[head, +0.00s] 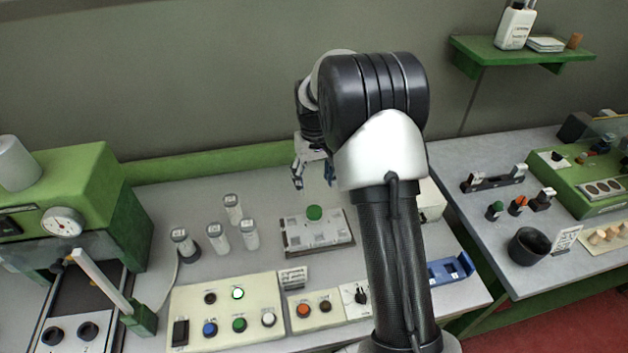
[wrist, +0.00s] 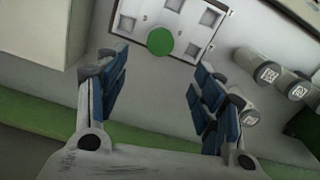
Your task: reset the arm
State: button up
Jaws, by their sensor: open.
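My arm rises in the middle of the head view. My gripper (head: 301,176) hangs over the back part of the grey table (head: 165,205), partly hidden behind my arm. In the wrist view my gripper (wrist: 158,95) has its two blue-padded fingers wide apart, with nothing between them. Past the fingertips, apart from them, lies a light tray with square marks (head: 333,237) bearing a round green piece (head: 314,212). The tray (wrist: 135,20) and green piece (wrist: 160,41) also show in the wrist view.
Several capped cylinders (head: 220,237) stand left of the tray. A button panel (head: 225,312) lies in front. A green machine with a dial (head: 85,190) stands at the left. A second table (head: 480,225) at the right holds a black bowl (head: 527,246) and corks (head: 610,232).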

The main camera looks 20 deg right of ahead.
jog(key=s+a+r+t+b, duration=0.1)
jog(key=s+a+r, duration=0.3)
jog(key=s+r, duration=0.4)
jog(key=s+a+r+t, duration=0.1)
jog(key=s+a+r, duration=0.3)
jog(key=s+r, duration=0.4)
jog(key=s+a+t, duration=0.2)
jog(key=s+a, duration=0.1)
jog(key=s, duration=1.4)
jog(key=shift+a+t+b, duration=0.2)
jog(key=shift+t+b, duration=0.1)
jog(key=shift+b, duration=0.15)
